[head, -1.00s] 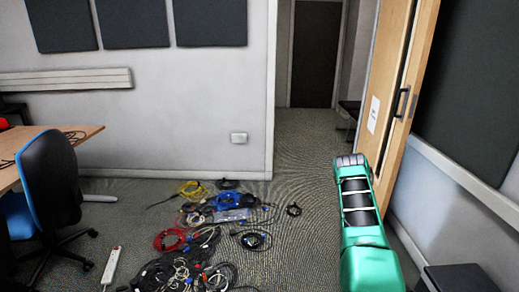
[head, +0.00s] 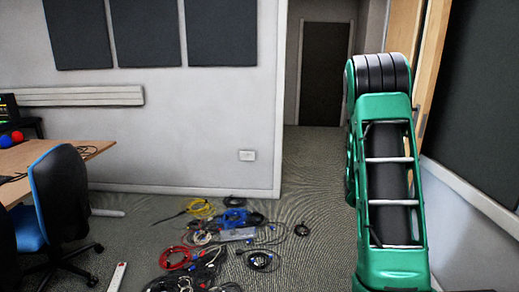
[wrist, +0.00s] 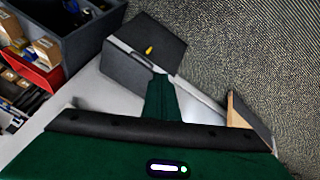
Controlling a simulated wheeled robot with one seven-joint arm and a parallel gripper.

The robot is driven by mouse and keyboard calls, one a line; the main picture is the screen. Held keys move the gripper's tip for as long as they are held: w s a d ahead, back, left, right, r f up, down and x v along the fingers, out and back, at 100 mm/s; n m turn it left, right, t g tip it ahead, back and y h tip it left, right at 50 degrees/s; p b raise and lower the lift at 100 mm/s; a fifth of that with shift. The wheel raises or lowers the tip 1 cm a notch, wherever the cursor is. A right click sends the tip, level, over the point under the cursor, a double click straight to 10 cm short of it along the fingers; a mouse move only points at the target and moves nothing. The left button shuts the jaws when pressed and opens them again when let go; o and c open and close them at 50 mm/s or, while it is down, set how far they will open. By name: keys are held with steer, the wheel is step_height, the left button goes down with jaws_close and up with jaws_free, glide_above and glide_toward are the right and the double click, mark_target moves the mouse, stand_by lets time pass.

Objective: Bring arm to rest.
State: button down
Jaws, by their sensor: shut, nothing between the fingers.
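My green arm (head: 390,180) rises along the right side of the head view, with its dark grey joint at the top near the door. No held object is seen.
Several tangled cables (head: 215,245) lie on the carpet, with a white power strip (head: 117,277) nearby. A desk (head: 50,155) and blue chair (head: 60,200) stand left. A wooden door (head: 402,30) is close behind my arm. The wrist view shows a dark box (wrist: 150,50) and a grey crate (wrist: 85,40).

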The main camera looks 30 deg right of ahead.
steer(key=a+r+n+t+y, duration=0.25)
steer(key=a+r+n, duration=0.35)
steer(key=a+r, duration=0.8)
steer(key=s+a+r+n+y, duration=0.1)
steer(key=s+a+r+n, duration=0.2)
steer(key=a, duration=0.3)
steer(key=s+a+r+n+t+y, duration=0.1)
steer(key=s+a+r+n, duration=0.2)
steer(key=a, duration=0.4)
steer(key=shift+a+y, duration=0.25)
steer(key=shift+y, duration=0.1)
steer(key=shift+s+d+r, duration=0.1)
